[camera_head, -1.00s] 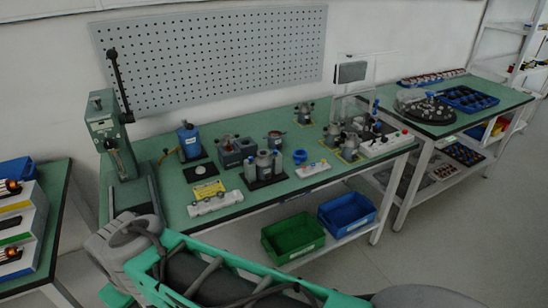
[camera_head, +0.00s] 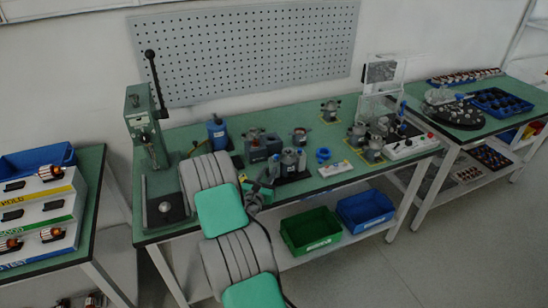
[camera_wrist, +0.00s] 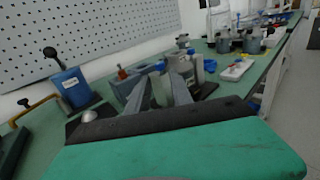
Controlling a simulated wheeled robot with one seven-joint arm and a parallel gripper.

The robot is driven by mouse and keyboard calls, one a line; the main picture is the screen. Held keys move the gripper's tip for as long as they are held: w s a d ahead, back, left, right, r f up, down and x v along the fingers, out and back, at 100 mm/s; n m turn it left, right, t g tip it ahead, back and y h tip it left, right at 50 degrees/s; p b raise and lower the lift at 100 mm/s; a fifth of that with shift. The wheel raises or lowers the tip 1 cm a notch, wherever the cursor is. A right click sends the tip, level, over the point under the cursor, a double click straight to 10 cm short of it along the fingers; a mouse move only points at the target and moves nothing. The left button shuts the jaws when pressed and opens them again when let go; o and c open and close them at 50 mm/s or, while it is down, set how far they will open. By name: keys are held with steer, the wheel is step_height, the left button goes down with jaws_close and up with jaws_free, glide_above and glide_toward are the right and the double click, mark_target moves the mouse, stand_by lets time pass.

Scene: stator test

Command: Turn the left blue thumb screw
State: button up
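A grey stator fixture (camera_head: 289,162) stands on a dark base on the green table. It has a small blue-topped post on each side. The left blue thumb screw (camera_head: 277,158) is tiny in the head view, and its right twin (camera_head: 301,156) stands beside it.
A black-handled press (camera_head: 146,125) stands at the left, with a blue bottle-like unit (camera_head: 217,133) behind my arm. A blue ring (camera_head: 323,155) and white strip (camera_head: 334,169) lie right of the fixture. Green (camera_head: 311,231) and blue (camera_head: 364,211) bins sit below.

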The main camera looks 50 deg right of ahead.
mark_target(275, 158)
steer(key=p+x, duration=0.2)
steer(key=x, duration=0.4)
steer(key=shift+w+d+r, duration=0.1)
steer(key=shift+w+d, duration=0.05)
steer(key=shift+d, duration=0.2)
steer(key=shift+w+d, duration=0.2)
steer(key=shift+d, duration=0.2)
jaws_close()
